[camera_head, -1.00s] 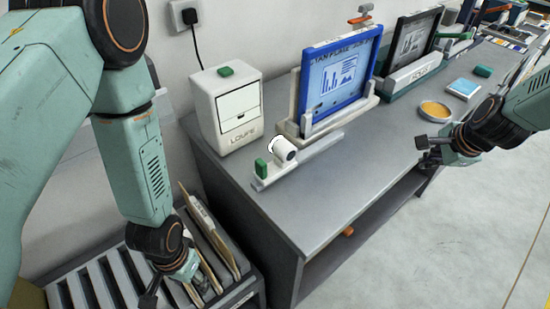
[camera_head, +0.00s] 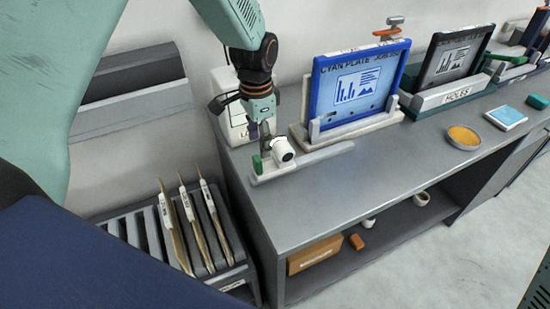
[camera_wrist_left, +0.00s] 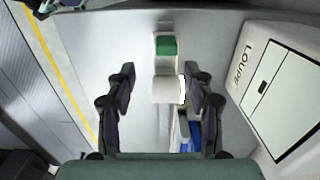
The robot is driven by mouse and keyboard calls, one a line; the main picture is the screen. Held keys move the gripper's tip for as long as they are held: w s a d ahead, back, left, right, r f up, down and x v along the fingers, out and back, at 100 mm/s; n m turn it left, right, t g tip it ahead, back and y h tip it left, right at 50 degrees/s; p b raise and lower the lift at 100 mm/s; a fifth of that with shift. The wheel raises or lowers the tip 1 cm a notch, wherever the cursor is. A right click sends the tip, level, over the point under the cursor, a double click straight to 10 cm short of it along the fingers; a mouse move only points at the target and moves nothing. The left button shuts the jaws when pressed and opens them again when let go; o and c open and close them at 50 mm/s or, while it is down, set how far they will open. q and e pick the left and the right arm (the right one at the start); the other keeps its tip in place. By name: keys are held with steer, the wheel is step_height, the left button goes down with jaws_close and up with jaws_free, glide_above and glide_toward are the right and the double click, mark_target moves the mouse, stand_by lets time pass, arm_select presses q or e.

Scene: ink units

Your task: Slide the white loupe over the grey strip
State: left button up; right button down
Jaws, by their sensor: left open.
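The white loupe (camera_head: 283,148), a short white cylinder with a dark end, sits on the pale grey strip (camera_head: 325,155) near its left end, beside a green block (camera_head: 257,164). My left gripper (camera_head: 264,143) is open just above and behind the loupe, pointing down. In the left wrist view, the loupe (camera_wrist_left: 168,90) lies between the spread fingers of the left gripper (camera_wrist_left: 163,78), with the green block (camera_wrist_left: 166,46) beyond; I see no grip on it. My right gripper is not in view.
A white box (camera_head: 237,125) lettered LOUPE stands behind the left gripper, partly hidden. A blue framed plate (camera_head: 358,85) stands in a holder behind the strip. The grey bench top (camera_head: 350,185) in front is clear.

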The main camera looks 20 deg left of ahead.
mark_target(257, 159)
arm_select(q)
steer(key=shift+a+r, duration=0.1)
steer(key=shift+r, duration=0.25)
steer(key=shift+a+f, duration=0.25)
steer(key=f, duration=0.1)
steer(key=a+f, duration=0.1)
steer(key=f, duration=0.1)
steer(key=shift+a, duration=0.1)
steer(key=f, duration=0.2)
steer(key=d+f, duration=0.1)
steer(key=shift+w+f+p, duration=0.25)
steer(key=shift+w+p, duration=0.05)
steer(key=shift+w, duration=0.05)
steer(key=shift+s+f, duration=0.1)
steer(key=shift+f, duration=0.15)
steer(key=shift+s+a+f, duration=0.2)
steer(key=shift+s+f, duration=0.05)
steer(key=shift+w+a+f, duration=0.1)
steer(key=shift+a, duration=0.1)
steer(key=shift+w+d, duration=0.2)
steer(key=shift+d, duration=0.05)
steer(key=shift+c, duration=1.1)
steer(key=shift+d, duration=0.15)
steer(key=shift+c, duration=1.6)
steer(key=shift+s, duration=0.2)
steer(key=c, duration=0.3)
jaws_close()
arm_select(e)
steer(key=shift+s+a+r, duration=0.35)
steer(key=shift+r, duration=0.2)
